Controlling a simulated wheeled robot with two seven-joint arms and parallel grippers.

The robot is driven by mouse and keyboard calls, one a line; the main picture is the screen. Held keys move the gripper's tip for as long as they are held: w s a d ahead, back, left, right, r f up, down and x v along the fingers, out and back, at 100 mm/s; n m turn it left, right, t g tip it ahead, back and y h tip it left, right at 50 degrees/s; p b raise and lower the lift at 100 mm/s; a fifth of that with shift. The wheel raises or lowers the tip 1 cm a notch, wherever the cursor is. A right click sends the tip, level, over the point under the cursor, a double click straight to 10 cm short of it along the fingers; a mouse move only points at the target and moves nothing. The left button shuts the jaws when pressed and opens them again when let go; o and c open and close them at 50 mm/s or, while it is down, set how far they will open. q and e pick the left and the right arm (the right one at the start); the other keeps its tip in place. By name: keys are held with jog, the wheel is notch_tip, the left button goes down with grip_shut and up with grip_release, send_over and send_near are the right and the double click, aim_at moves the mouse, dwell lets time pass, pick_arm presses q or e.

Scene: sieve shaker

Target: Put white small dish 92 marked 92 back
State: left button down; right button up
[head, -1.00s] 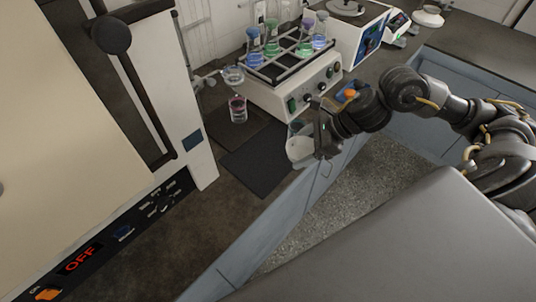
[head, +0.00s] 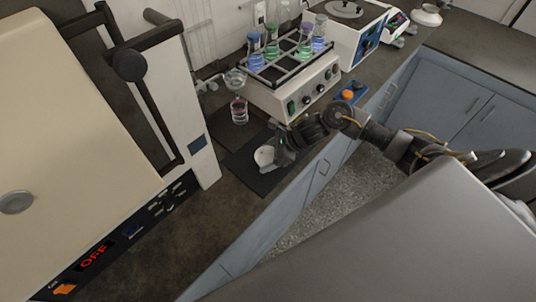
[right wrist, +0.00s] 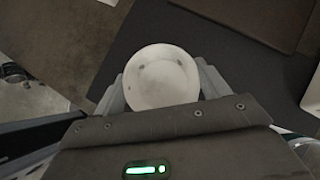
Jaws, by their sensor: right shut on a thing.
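The white small dish (head: 265,157) is in my right gripper (head: 277,156), over the black mat (head: 243,163) on the bench. In the right wrist view the dish (right wrist: 161,76) sits between the two fingers of my right gripper (right wrist: 161,92), which are shut on it. It seems close above or on the mat; I cannot tell if it touches. No number is readable on the dish. My left gripper is not in view.
A shaker with a rack of coloured flasks (head: 290,90) stands behind the mat. A glass with reddish liquid (head: 239,110) stands left of it. A large cream oven with an OFF display (head: 93,257) fills the left. An orange button box (head: 348,95) is near the bench edge.

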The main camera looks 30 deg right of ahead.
jog(key=shift+f, duration=0.4)
jog(key=shift+f+b, duration=0.2)
jog(key=shift+b, duration=0.15)
jog(key=o, duration=1)
jog(key=shift+r, duration=0.1)
jog(key=shift+r+p, duration=0.3)
jog(key=shift+p, duration=0.2)
jog(key=b+v, duration=0.2)
jog(key=v, duration=0.9)
jog(key=shift+s+d+r+b, duration=0.15)
jog(key=shift+s+d+b, duration=0.05)
jog(key=shift+d+b, duration=0.15)
